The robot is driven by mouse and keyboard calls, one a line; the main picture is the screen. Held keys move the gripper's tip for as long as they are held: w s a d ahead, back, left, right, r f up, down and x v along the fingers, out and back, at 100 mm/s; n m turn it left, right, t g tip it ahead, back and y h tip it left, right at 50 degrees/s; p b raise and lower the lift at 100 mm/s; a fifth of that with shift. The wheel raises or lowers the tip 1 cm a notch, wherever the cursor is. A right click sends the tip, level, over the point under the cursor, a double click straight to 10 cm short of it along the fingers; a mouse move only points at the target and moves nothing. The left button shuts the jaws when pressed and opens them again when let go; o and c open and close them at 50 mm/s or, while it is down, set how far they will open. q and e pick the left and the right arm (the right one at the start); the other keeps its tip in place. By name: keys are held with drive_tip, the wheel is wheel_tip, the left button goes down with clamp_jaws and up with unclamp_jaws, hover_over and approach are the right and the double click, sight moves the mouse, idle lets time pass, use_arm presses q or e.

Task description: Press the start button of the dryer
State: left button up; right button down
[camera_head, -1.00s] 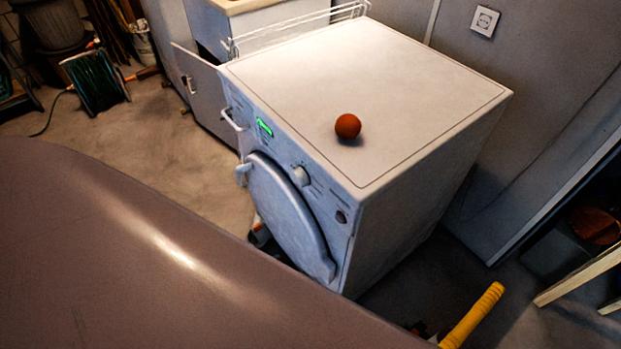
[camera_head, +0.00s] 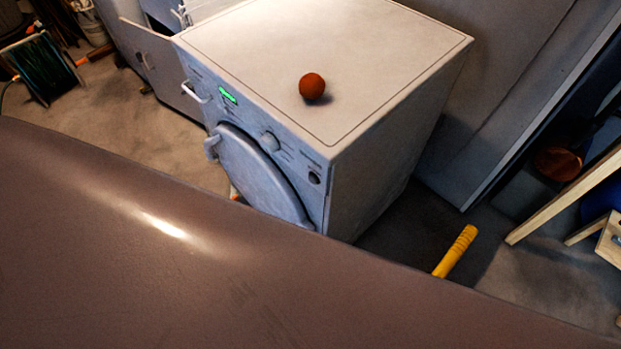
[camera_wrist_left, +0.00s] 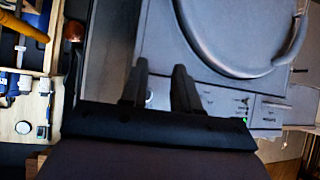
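The dryer (camera_head: 385,150) is a white box with its round door (camera_head: 255,175) on the front. Its control panel has a lit green display (camera_head: 228,95), a knob (camera_head: 270,142) and a small dark round button (camera_head: 314,178) at the right end. In the left wrist view, the door (camera_wrist_left: 235,35) is at the upper right and the green light shows right of the fingers. My left gripper (camera_wrist_left: 160,78) is open, its fingers apart in front of the dryer, with a small round panel part (camera_wrist_left: 149,98) between them. I cannot tell contact. My right gripper is not in view.
An orange-red ball (camera_head: 312,86) lies on the dryer top. A yellow handle (camera_head: 456,251) stands out right of the dryer, near a wooden frame (camera_head: 565,198). An open cabinet door (camera_head: 160,75) is at the left.

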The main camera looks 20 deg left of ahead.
use_arm(q)
clamp_jaws()
idle(1.4)
